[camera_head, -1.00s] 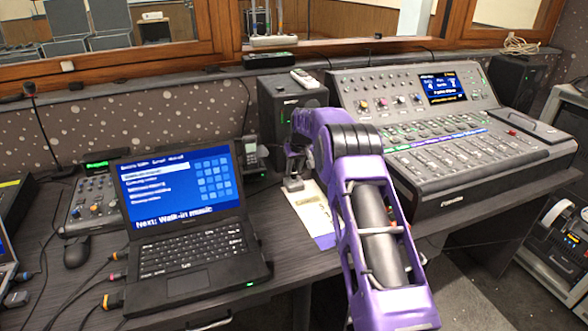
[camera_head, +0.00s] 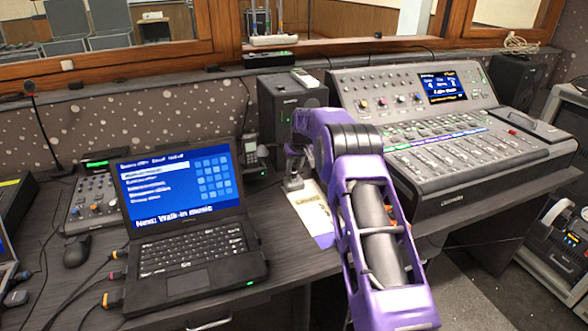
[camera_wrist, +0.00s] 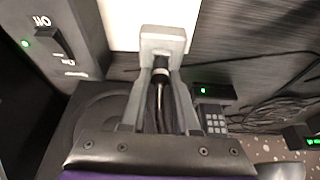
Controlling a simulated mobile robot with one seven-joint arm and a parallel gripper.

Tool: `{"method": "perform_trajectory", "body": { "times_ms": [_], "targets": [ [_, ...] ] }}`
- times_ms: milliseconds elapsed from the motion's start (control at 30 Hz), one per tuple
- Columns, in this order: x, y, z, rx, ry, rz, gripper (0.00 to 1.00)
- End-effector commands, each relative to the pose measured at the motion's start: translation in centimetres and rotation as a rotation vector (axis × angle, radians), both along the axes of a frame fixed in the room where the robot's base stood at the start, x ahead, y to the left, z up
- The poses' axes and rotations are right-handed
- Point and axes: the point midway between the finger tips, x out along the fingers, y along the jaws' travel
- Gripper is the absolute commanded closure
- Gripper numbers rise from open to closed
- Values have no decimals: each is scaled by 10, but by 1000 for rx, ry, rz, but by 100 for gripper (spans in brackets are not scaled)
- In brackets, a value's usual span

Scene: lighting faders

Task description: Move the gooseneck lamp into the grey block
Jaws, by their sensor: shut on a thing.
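My gripper (camera_head: 294,164) is shut on the gooseneck lamp and points down over the desk, left of the mixing console. In the wrist view, the black lamp (camera_wrist: 153,105) with a silver ring at its connector sits between the closed fingers (camera_wrist: 162,78). The light grey block (camera_wrist: 162,42) is right at the fingertips, with the connector end at its near edge. I cannot tell whether the connector is inside it. In the head view, the grey block (camera_head: 293,183) stands at the paper's edge, and the lamp is mostly hidden by my gripper.
A printed sheet (camera_head: 310,208) lies beside the block. An open laptop (camera_head: 190,262) is to the left, a phone (camera_head: 253,160) close by. A black speaker (camera_head: 275,103) stands behind my gripper, and the large console (camera_head: 452,165) is to the right. Cables (camera_wrist: 275,88) lie on the desk.

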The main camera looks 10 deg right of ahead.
Motion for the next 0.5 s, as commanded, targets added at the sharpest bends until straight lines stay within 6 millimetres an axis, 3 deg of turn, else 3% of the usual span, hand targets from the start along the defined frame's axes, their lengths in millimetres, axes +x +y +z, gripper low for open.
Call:
{"method": "perform_trajectory", "body": {
  "times_ms": [367, 400, 500],
  "targets": [
    [-1, 0, -5, 0, 6, -1, 100],
    [-1, 0, -5, 0, 6, -1, 67],
    [-1, 0, -5, 0, 6, -1, 49]
  ]
}}
